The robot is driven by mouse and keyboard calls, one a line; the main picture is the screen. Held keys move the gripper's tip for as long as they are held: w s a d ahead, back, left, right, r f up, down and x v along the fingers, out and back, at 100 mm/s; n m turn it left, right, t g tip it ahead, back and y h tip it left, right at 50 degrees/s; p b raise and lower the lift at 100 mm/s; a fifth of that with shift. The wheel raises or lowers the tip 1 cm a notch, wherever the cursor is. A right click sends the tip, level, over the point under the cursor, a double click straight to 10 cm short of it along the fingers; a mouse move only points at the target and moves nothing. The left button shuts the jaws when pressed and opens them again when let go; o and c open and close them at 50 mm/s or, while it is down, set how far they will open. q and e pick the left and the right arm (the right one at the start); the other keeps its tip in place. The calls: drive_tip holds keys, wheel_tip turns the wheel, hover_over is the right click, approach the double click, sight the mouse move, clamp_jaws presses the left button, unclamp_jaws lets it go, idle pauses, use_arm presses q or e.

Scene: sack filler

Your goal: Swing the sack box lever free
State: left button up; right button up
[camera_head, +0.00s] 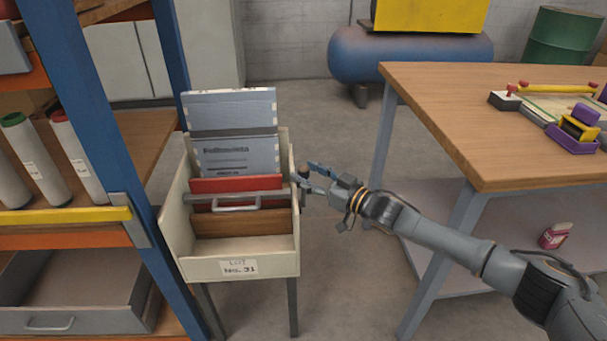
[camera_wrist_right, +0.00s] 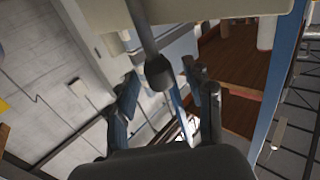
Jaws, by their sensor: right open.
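The cream sack box (camera_head: 245,267) stands on legs beside the shelf, with a "No. 31" label on its front and sacks upright inside. A grey bar with a handle (camera_head: 236,208) lies across it. The lever's dark knob (camera_head: 303,171) shows at the box's right side; in the right wrist view the lever (camera_wrist_right: 158,72) is a grey rod ending in a dark knob. My right gripper (camera_head: 308,175) is open at the knob. In the wrist view its fingers (camera_wrist_right: 166,84) lie on either side of the knob; contact is unclear. My left gripper is out of view.
A blue-posted shelf (camera_head: 116,120) with rolls and a drawer stands close on the left. A wooden worktable (camera_head: 480,125) with tools is on the right, my right arm passing in front of it. A blue tank (camera_head: 400,55) stands behind. Floor between box and table is clear.

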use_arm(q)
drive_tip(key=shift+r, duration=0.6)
use_arm(e)
drive_tip(key=shift+x, duration=0.8)
clamp_jaws()
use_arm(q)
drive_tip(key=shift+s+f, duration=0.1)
use_arm(e)
drive_tip(key=shift+f, duration=0.1)
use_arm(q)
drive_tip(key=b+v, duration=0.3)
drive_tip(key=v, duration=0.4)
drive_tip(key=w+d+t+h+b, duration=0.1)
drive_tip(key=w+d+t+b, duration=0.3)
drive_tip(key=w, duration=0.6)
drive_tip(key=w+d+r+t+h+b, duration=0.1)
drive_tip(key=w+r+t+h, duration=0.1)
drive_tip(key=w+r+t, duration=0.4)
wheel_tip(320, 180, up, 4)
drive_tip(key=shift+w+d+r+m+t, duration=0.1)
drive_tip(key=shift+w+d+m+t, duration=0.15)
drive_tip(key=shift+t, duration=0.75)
use_arm(e)
drive_tip(key=s+f+n+t+y, duration=0.1)
drive_tip(key=s+f+n+y, duration=0.1)
drive_tip(key=s+n+y, duration=0.2)
drive_tip(key=s+n, duration=0.2)
drive_tip(key=shift+s+t+y, duration=0.3)
drive_tip(key=shift+s+t, duration=0.05)
drive_tip(key=shift+t, duration=0.05)
